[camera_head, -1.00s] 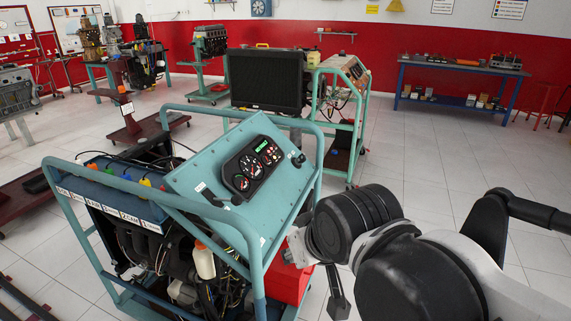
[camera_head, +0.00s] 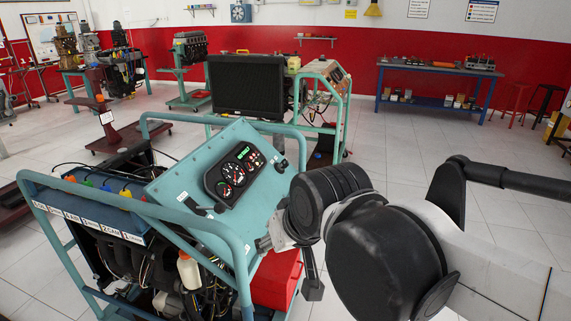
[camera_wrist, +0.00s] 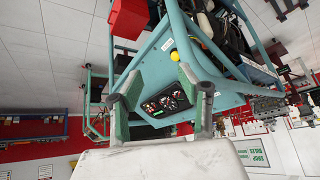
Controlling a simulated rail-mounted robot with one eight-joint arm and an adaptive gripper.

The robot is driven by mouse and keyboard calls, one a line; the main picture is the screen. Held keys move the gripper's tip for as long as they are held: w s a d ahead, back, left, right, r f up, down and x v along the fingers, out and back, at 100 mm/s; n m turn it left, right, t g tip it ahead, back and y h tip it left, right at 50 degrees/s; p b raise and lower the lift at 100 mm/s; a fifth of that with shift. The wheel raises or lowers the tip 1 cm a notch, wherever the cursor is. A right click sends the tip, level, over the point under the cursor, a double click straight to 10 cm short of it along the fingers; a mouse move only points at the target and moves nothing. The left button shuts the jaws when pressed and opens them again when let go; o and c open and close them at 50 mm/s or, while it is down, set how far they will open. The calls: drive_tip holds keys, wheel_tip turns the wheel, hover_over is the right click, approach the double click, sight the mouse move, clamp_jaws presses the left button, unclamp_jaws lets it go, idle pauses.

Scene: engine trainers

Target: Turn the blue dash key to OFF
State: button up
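The teal engine trainer (camera_head: 137,195) has a sloped dash panel (camera_head: 225,155) with a black gauge cluster (camera_head: 236,176) and a lit green display. The cluster also shows in the wrist view (camera_wrist: 163,100). A dark knob (camera_head: 281,166) stands at the panel's right side, and a dark handle (camera_head: 195,207) at its lower left. I cannot make out the blue dash key in either view. My gripper (camera_wrist: 158,77) is open and empty in the wrist view, its two fingers apart on either side of the cluster in the picture. In the head view it is at the panel's right, partly hidden by my wrist.
A red box (camera_head: 275,281) sits low at the trainer's right. Teal frame tubes (camera_head: 215,228) run around the panel. A blue workbench (camera_head: 437,68) is at the back right. Open floor lies between.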

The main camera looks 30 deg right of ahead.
drive_tip(key=shift+o, duration=0.6)
drive_tip(key=w+d+r+m, duration=0.2)
drive_tip(key=w+r, duration=0.1)
drive_tip(key=w, duration=0.2)
drive_tip(key=w+d+r+m+p, duration=0.1)
drive_tip(key=w+r+m, duration=0.1)
drive_tip(key=w, duration=0.4)
drive_tip(key=shift+d+r+m+g+y, duration=0.3)
drive_tip(key=shift+d+r+g, duration=0.1)
drive_tip(key=shift+r, duration=0.1)
drive_tip(key=m+y+p, duration=0.3)
drive_tip(key=m+p, duration=0.1)
drive_tip(key=m, duration=0.9)
hover_over(287, 162)
drive_tip(key=s+d, duration=0.4)
drive_tip(key=s, duration=0.2)
wheel_tip(287, 162, down, 8)
drive_tip(key=x, duration=1.3)
drive_tip(key=shift+a+f, duration=0.1)
drive_tip(key=shift+f, duration=0.25)
clamp_jaws()
